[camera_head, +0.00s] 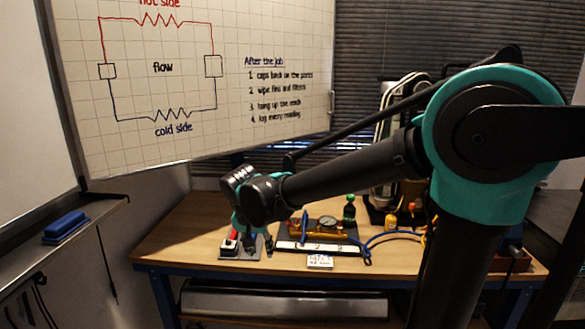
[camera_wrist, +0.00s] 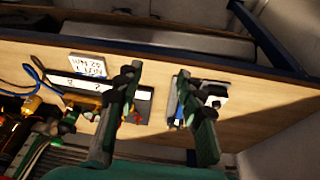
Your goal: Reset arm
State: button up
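My arm reaches out over the wooden workbench (camera_head: 190,235), bent downward at its far end. My gripper (camera_wrist: 159,75) shows in the wrist view with its two dark fingers apart and nothing between them. In the head view my wrist hides most of the gripper. Below it at the bench's left is a small grey plate (camera_head: 252,252) with red and dark parts, partly covered by my arm. The gauge rig (camera_head: 320,247), with a round dial and blue hose, stands right of it. I cannot tell how far the fingers are above the bench.
A small printed card (camera_head: 320,261) lies at the bench front; it also shows in the wrist view (camera_wrist: 87,65). A green-black bottle (camera_head: 349,210) and yellow fittings (camera_head: 391,221) stand behind. A whiteboard (camera_head: 220,80) hangs at left above a ledge with a blue eraser (camera_head: 66,226).

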jog(key=s+d+f+n, duration=0.1)
jog(key=d+f, duration=0.2)
jog(key=d, duration=0.6)
jog(key=s+d+f, duration=0.2)
jog(key=d+f, duration=0.1)
jog(key=d, duration=0.7)
jog(key=s+d+f+n+y, duration=0.1)
jog(key=s+d+f, duration=0.5)
jog(key=d, duration=0.3)
jog(key=shift+s+d+t, duration=0.25)
jog(key=shift+s+t, duration=0.15)
jog(key=shift+s, duration=0.5)
